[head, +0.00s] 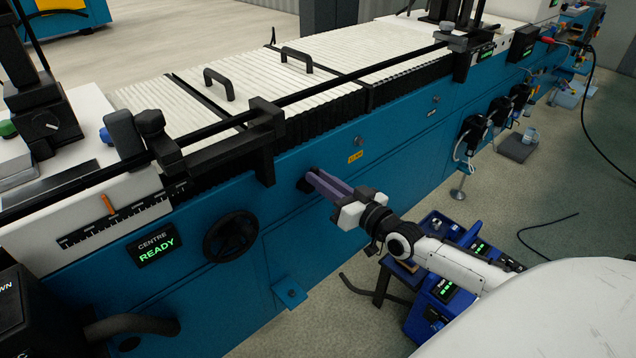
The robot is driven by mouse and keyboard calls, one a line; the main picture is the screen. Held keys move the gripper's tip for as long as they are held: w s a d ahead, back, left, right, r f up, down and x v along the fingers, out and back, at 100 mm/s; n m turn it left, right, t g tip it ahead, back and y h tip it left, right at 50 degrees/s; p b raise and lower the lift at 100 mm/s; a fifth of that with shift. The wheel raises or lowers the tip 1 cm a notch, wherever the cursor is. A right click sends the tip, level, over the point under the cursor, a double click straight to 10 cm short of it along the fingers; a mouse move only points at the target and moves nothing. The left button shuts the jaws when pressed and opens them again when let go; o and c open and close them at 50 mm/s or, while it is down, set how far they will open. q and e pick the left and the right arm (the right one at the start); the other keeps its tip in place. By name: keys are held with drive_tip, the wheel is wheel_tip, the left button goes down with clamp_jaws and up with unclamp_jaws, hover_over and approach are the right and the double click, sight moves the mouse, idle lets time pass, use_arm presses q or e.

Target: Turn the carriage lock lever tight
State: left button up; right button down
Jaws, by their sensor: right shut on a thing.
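The carriage lock lever (304,186) shows as a small dark piece on the blue front face of the long welder bed, right of the black handwheel. My right gripper (315,175) reaches it from the right and is shut on it. Its long grey-purple fingers hide most of the lever, so its angle cannot be told. My left gripper is not in view.
The black handwheel (231,237) and a display reading CENTRE READY (156,245) are to the left. A black bracket (265,140) juts out above. A blue box unit (437,300) stands on the floor below my right arm. A black cable (548,226) lies on the floor.

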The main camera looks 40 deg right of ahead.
drive_tip(key=shift+d+f+m+b, duration=0.25)
drive_tip(key=shift+d+m, duration=0.1)
drive_tip(key=shift+m, duration=0.65)
drive_tip(key=shift+d+f+m+b, duration=0.15)
drive_tip(key=shift+d+m+b, duration=0.15)
drive_tip(key=shift+m, duration=0.7)
drive_tip(key=c, duration=1.6)
unclamp_jaws()
drive_tip(key=shift+c, duration=0.2)
drive_tip(key=s+p, duration=0.2)
drive_tip(key=s, duration=0.8)
drive_tip(key=shift+d, duration=0.45)
drive_tip(key=shift+s, duration=0.1)
